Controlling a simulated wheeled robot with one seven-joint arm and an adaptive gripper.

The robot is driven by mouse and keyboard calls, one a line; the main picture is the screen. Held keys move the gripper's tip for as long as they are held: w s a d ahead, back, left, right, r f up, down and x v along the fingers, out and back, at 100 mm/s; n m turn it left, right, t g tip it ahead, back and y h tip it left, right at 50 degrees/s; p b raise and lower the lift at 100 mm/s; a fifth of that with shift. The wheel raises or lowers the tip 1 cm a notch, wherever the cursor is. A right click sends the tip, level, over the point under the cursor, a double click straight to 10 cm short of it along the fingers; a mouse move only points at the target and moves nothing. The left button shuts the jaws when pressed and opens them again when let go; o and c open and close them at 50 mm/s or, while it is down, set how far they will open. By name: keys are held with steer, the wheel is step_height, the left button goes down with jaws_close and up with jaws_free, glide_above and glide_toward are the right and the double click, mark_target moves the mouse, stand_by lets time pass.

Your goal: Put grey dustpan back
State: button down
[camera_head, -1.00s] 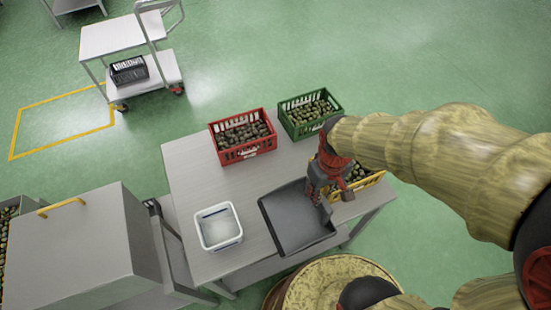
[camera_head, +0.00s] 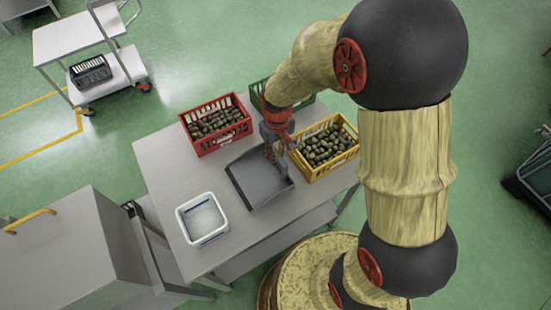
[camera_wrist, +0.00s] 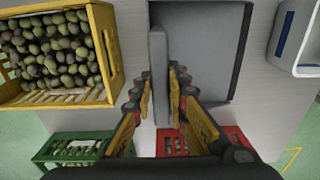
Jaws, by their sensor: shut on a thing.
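The grey dustpan (camera_head: 259,178) is on or just above the metal table, between the white tub and the yellow crate. In the wrist view its pan (camera_wrist: 208,45) is at the top and its handle (camera_wrist: 158,75) runs down between the fingers. My gripper (camera_head: 276,150) is over the dustpan's far right side. In the wrist view my gripper (camera_wrist: 162,100) is shut on the handle. I cannot tell whether the pan touches the table.
A yellow crate (camera_head: 314,174) of olives stands close right of the dustpan. A red crate (camera_head: 217,146) and a green crate (camera_head: 256,97) stand at the back. A white tub (camera_head: 202,237) is at front left. Bare table (camera_head: 160,165) shows at left. A trolley (camera_head: 75,38) is beyond.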

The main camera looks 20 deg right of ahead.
mark_target(276, 167)
steer(key=shift+w+f, duration=0.25)
steer(key=shift+f, duration=0.15)
steer(key=shift+f+b, duration=0.55)
steer(key=shift+f, duration=0.8)
steer(key=shift+f, duration=0.15)
steer(key=c, duration=1.7)
jaws_free()
steer(key=shift+c, duration=0.2)
